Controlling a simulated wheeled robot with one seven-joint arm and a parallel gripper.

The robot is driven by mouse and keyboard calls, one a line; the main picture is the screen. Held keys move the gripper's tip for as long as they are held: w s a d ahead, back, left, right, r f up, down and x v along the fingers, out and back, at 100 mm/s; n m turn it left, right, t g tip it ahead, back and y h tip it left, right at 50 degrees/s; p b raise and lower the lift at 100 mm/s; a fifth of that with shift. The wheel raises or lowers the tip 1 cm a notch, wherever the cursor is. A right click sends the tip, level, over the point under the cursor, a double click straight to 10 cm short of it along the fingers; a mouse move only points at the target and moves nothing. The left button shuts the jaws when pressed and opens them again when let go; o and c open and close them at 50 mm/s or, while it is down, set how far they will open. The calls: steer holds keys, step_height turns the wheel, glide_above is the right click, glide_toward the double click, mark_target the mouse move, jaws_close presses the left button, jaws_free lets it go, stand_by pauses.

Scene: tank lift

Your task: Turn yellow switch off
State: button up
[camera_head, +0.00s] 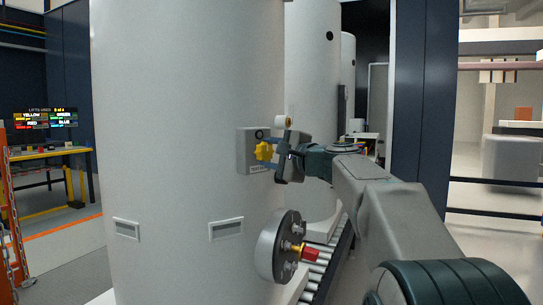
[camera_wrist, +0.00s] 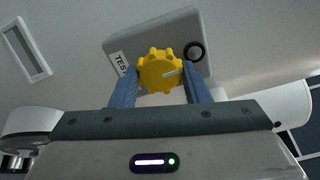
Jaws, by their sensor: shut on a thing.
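The yellow switch (camera_head: 264,151) is a lobed knob on a grey box (camera_head: 246,139) fixed to the side of a large white tank (camera_head: 185,100). In the wrist view the yellow switch (camera_wrist: 161,71) shows a pale pointer line on its face, pointing to the right and slightly up. My gripper (camera_head: 274,150) reaches the knob from the right. In the wrist view the blue fingers of my gripper (camera_wrist: 160,88) stand on either side of the knob and are shut on it. The box (camera_wrist: 150,38) also has a dark round button and a label, partly hidden.
Below the box, a round flange (camera_head: 270,248) with a red-tipped valve (camera_head: 311,254) sticks out of the tank. A roller conveyor (camera_head: 325,265) runs beside the tank. A yellow-framed table (camera_head: 50,157) and a lit sign (camera_head: 46,118) stand at the left.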

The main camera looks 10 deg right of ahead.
steer(key=shift+f, duration=0.1)
steer(key=o, duration=1)
steer(key=v, duration=1.3)
steer(key=shift+s+d, duration=0.2)
steer(key=shift+s, duration=0.15)
